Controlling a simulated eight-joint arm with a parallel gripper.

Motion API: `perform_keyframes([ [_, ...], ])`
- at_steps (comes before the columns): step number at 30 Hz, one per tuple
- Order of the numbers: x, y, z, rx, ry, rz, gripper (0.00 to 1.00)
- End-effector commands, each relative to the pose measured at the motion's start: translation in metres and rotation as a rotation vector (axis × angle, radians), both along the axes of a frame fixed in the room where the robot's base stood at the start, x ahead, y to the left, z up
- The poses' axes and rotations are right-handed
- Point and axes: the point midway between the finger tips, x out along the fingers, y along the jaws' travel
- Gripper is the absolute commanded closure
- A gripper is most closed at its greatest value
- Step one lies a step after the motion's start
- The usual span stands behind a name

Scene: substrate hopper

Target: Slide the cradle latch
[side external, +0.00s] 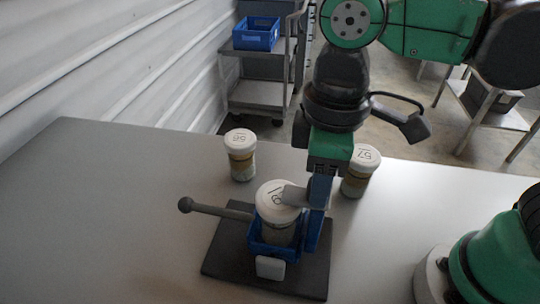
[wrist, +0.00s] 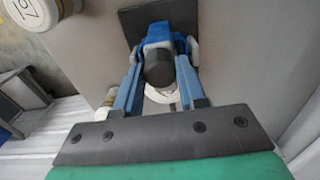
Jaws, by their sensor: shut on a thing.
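The blue cradle (side external: 262,252) stands on a dark base plate (side external: 225,262) and holds a white-lidded jar (side external: 275,197) upright. A grey rod with a dark ball knob (side external: 186,204) sticks out to the left of the cradle, clear of my jaws. My gripper (side external: 310,203) points down at the cradle's right side, close against the jar. In the wrist view its blue fingers (wrist: 161,62) lie on both sides of a dark round knob (wrist: 159,68), which looks like the latch handle, and are shut on it. My fingers hide this knob in the side view.
A jar (side external: 240,155) stands behind and left of the cradle. Another jar (side external: 361,170) stands behind my gripper on the right. The table (side external: 100,215) is clear on the left. A cart with a blue bin (side external: 256,33) stands beyond it.

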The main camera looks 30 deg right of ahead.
Motion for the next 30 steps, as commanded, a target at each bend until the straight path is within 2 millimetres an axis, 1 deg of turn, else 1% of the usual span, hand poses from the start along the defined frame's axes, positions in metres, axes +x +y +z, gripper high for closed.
perform_keyframes([
  [5,-0.003,-0.003,0.000,0.001,0.001,0.000,0.94],
  [15,-0.022,-0.021,0.001,0.001,0.001,0.000,0.94],
  [24,-0.024,-0.022,0.000,-0.001,0.003,0.000,0.94],
  [25,-0.024,-0.022,0.000,-0.001,0.003,0.000,0.56],
  [27,-0.024,-0.022,0.000,-0.001,0.003,0.000,0.40],
  [30,-0.024,-0.022,0.000,-0.001,0.001,0.000,0.40],
])
